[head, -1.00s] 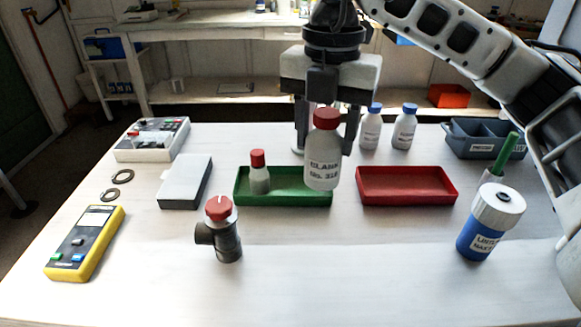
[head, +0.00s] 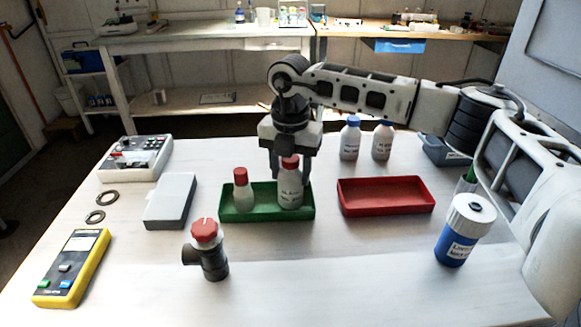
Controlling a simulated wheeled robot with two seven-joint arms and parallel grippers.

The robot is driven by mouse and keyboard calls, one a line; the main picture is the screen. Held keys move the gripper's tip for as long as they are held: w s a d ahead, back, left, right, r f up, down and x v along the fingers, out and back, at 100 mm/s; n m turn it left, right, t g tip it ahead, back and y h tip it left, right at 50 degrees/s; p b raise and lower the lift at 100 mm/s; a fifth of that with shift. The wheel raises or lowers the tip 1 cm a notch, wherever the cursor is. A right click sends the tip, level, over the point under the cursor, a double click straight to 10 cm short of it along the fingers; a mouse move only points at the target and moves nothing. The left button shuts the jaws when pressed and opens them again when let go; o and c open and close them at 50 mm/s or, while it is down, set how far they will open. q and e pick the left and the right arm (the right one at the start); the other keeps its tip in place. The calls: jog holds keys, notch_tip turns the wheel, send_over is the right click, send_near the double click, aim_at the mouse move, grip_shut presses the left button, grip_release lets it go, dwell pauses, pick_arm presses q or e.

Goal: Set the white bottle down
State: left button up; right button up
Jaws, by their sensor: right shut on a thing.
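The white bottle (head: 289,190) with a red cap and a dark printed label stands upright in the right part of the green tray (head: 265,215). My right gripper (head: 290,173) comes down from above and behind and is shut on it. The bottle's base is hidden behind the tray's front wall, so I cannot tell whether it touches the tray floor. A smaller red-capped bottle (head: 242,191) stands in the left part of the same tray, apart from the held one. My left gripper is not in view.
A red tray (head: 385,209) lies empty to the right. Two blue-capped bottles (head: 382,141) stand behind it. A blue-and-white container (head: 463,232) stands front right. A grey pipe valve with red knob (head: 207,252) stands in front of the green tray. The front middle of the table is clear.

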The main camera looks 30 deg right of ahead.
jog(key=shift+f, duration=0.2)
jog(key=shift+f, duration=0.15)
jog(key=o, duration=1.1)
notch_tip(320, 180, up, 12)
jog(key=shift+r+b, duration=0.25)
jog(key=shift+b, duration=0.25)
